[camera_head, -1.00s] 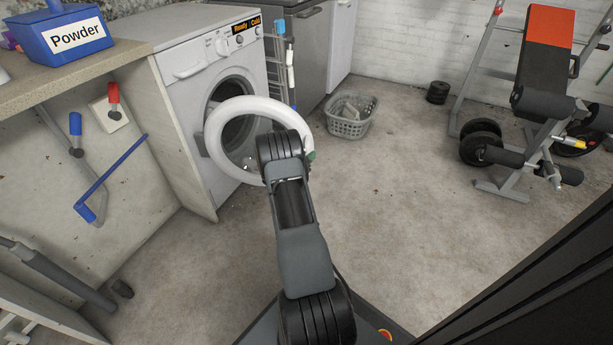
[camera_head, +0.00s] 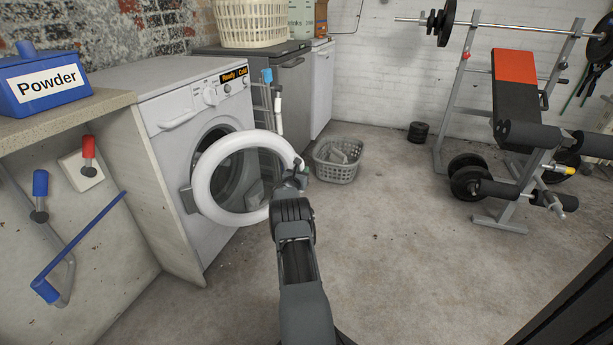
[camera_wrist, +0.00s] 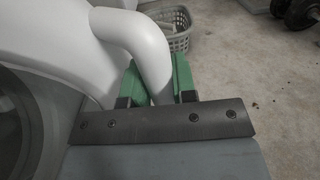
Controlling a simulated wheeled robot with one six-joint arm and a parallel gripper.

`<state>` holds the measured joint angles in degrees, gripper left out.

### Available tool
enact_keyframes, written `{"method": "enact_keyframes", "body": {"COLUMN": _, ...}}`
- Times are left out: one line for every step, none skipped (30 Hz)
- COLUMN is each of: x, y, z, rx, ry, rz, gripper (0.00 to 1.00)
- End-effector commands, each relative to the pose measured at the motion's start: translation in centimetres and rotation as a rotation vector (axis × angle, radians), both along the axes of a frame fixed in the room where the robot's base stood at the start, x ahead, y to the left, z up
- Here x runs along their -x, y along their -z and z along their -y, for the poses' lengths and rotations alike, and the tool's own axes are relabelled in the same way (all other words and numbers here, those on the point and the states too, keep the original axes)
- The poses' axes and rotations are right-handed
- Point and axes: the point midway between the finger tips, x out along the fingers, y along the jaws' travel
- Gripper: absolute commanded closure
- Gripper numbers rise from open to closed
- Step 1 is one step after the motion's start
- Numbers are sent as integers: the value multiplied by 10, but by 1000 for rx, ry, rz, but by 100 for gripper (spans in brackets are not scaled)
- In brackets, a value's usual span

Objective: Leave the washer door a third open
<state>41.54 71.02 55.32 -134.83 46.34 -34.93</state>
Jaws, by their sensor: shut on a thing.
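The white washer (camera_head: 180,85) stands at left with its front facing right. Its round door, a white ring (camera_head: 202,188) with a clear middle, stands partly open, hinged on its left side. The dark drum opening (camera_head: 213,150) shows behind it. My gripper (camera_head: 294,177) is at the right edge of the door, away from the washer front. In the wrist view, the green fingers of my gripper (camera_wrist: 157,88) are on either side of the white curved door handle (camera_wrist: 143,40) and shut on it. Part of the handle is hidden by the gripper.
A grey laundry basket (camera_head: 337,172) sits on the floor beyond the door. A counter (camera_head: 60,118) with a blue Powder box (camera_head: 45,82) is left of the washer. A weight bench (camera_head: 515,95) stands at right. The floor (camera_head: 410,240) between is mostly clear.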

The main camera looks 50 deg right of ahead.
Motion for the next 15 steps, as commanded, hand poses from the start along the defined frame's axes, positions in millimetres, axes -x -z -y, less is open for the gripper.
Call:
{"method": "enact_keyframes", "body": {"x": -7, "y": 2, "z": -5, "rx": -4, "ry": -17, "rz": 1, "gripper": 100}}
{"method": "enact_keyframes", "body": {"x": -7, "y": 2, "z": -6, "rx": -4, "ry": -18, "rz": 1, "gripper": 100}}
{"method": "enact_keyframes", "body": {"x": -8, "y": 1, "z": -6, "rx": -4, "ry": -19, "rz": 1, "gripper": 100}}
{"method": "enact_keyframes", "body": {"x": -8, "y": 2, "z": -6, "rx": -4, "ry": -19, "rz": 1, "gripper": 100}}
{"method": "enact_keyframes", "body": {"x": -8, "y": 2, "z": -6, "rx": -4, "ry": -19, "rz": 1, "gripper": 100}}
{"method": "enact_keyframes", "body": {"x": -8, "y": 2, "z": -6, "rx": -5, "ry": -19, "rz": 0, "gripper": 100}}
{"method": "enact_keyframes", "body": {"x": -8, "y": 2, "z": -6, "rx": -5, "ry": -19, "rz": 0, "gripper": 100}}
{"method": "enact_keyframes", "body": {"x": -8, "y": 2, "z": -6, "rx": -5, "ry": -19, "rz": 0, "gripper": 100}}
{"method": "enact_keyframes", "body": {"x": -8, "y": 2, "z": -6, "rx": -5, "ry": -19, "rz": 0, "gripper": 100}}
{"method": "enact_keyframes", "body": {"x": -8, "y": 2, "z": -6, "rx": -5, "ry": -19, "rz": 0, "gripper": 100}}
{"method": "enact_keyframes", "body": {"x": -8, "y": 2, "z": -6, "rx": -5, "ry": -19, "rz": 0, "gripper": 100}}
{"method": "enact_keyframes", "body": {"x": -8, "y": 2, "z": -6, "rx": -5, "ry": -19, "rz": 0, "gripper": 73}}
{"method": "enact_keyframes", "body": {"x": -8, "y": 2, "z": -6, "rx": -5, "ry": -19, "rz": -1, "gripper": 70}}
{"method": "enact_keyframes", "body": {"x": -8, "y": 2, "z": -6, "rx": -5, "ry": -19, "rz": -1, "gripper": 67}}
{"method": "enact_keyframes", "body": {"x": -7, "y": 2, "z": -6, "rx": -5, "ry": -18, "rz": -1, "gripper": 63}}
